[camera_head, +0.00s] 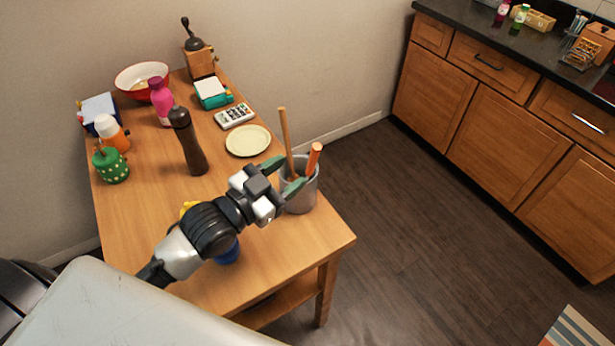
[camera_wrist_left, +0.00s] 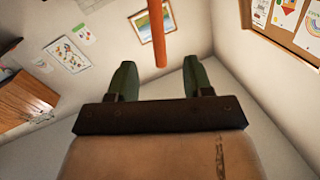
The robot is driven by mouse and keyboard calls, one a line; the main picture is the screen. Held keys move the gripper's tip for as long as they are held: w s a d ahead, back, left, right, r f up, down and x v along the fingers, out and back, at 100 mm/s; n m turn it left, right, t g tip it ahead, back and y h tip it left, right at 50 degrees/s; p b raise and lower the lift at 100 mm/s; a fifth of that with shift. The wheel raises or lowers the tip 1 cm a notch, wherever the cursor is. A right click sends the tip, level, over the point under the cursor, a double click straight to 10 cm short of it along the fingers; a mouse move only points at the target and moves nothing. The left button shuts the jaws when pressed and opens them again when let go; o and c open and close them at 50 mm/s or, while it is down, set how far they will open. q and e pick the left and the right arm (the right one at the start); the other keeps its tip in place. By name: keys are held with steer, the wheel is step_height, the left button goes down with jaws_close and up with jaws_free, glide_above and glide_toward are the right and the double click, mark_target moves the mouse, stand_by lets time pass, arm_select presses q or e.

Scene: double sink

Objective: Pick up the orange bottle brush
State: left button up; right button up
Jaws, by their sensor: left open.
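The orange bottle brush (camera_head: 314,158) stands in a grey metal utensil pot (camera_head: 301,198) at the table's right edge, its orange handle sticking up and its lower end hidden in the pot. In the left wrist view the orange handle (camera_wrist_left: 159,35) hangs down from the top edge, in line with the gap between the fingertips. My left gripper (camera_head: 284,175) has green fingers and is open, at the pot's rim just left of the brush. Its fingers also show apart and empty in the left wrist view (camera_wrist_left: 160,70). My right gripper is not in view.
A wooden-handled utensil (camera_head: 286,140) stands in the same pot beside the brush. A pale yellow plate (camera_head: 248,140), a dark pepper mill (camera_head: 187,142) and a green pot (camera_head: 111,165) are on the wooden table (camera_head: 140,220). Right of the table is open floor.

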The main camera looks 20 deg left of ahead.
mark_target(310, 159)
arm_select(q)
steer(key=x, duration=0.3)
steer(key=shift+w+d+p, duration=0.2)
steer(key=shift+w+p, duration=0.1)
steer(key=shift+p, duration=0.1)
steer(key=shift+w+d, duration=0.2)
steer(key=shift+w, duration=0.3)
steer(key=p+x, duration=0.2)
steer(key=x, duration=0.2)
steer(key=shift+d+f, duration=0.1)
steer(key=shift+f, duration=0.05)
steer(key=shift+w+d+f, duration=0.1)
steer(key=shift+w, duration=0.2)
steer(key=shift+s, duration=0.15)
steer(key=c, duration=0.4)
jaws_close()
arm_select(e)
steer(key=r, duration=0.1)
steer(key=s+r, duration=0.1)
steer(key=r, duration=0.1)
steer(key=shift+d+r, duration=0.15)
